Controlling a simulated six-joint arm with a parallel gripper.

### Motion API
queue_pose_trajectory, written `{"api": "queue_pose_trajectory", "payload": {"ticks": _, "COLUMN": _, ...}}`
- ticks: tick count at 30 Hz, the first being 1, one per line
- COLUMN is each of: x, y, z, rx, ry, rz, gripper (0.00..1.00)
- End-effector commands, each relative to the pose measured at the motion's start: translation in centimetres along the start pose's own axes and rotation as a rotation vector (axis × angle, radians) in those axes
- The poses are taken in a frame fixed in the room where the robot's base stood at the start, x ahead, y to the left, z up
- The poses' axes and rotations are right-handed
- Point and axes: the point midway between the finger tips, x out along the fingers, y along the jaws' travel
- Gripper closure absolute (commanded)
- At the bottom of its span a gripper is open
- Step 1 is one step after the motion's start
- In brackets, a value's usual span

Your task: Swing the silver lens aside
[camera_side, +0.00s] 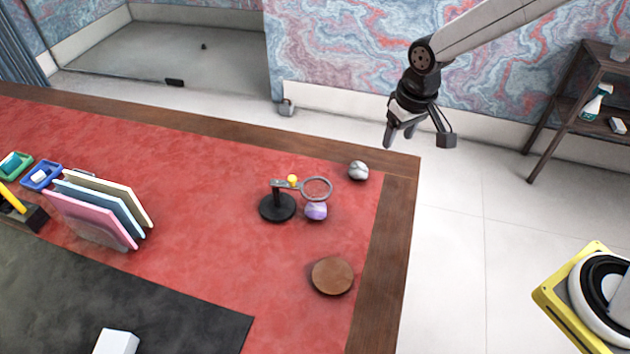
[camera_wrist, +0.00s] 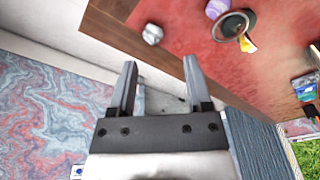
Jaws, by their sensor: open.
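The silver lens (camera_side: 317,188) is a round ring on a short arm, held by a stand with a round black base (camera_side: 277,208). A yellow knob (camera_side: 292,180) sits on the arm. In the side view the lens reaches to the right of the stand, over a purple stone (camera_side: 316,211). In the wrist view the lens (camera_wrist: 234,24) shows at the upper right, with the purple stone (camera_wrist: 216,8) beside it. My gripper (camera_side: 408,138) is open and empty, above and beyond the desk's far right corner, apart from the lens.
A grey stone (camera_side: 358,170) lies near the far right corner of the desk. A round brown disc (camera_side: 332,275) lies nearer the front. Upright folders (camera_side: 95,215) stand at the left. The red surface between folders and stand is clear.

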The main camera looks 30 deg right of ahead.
Motion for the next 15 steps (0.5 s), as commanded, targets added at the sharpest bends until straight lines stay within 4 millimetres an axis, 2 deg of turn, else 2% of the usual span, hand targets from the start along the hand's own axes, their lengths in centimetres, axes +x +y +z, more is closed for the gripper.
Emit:
{"api": "queue_pose_trajectory", "payload": {"ticks": 1, "x": 0.4, "y": -0.9, "z": -1.1, "rx": -0.007, "ry": -0.008, "rz": -0.001, "gripper": 0.36}}
{"api": "queue_pose_trajectory", "payload": {"ticks": 6, "x": 1.5, "y": -3.9, "z": -4.2, "rx": -0.02, "ry": -0.038, "rz": -0.003, "gripper": 0.36}}
{"api": "queue_pose_trajectory", "payload": {"ticks": 15, "x": 4.0, "y": -9.8, "z": -8.4, "rx": -0.04, "ry": -0.086, "rz": 0.0, "gripper": 0.36}}
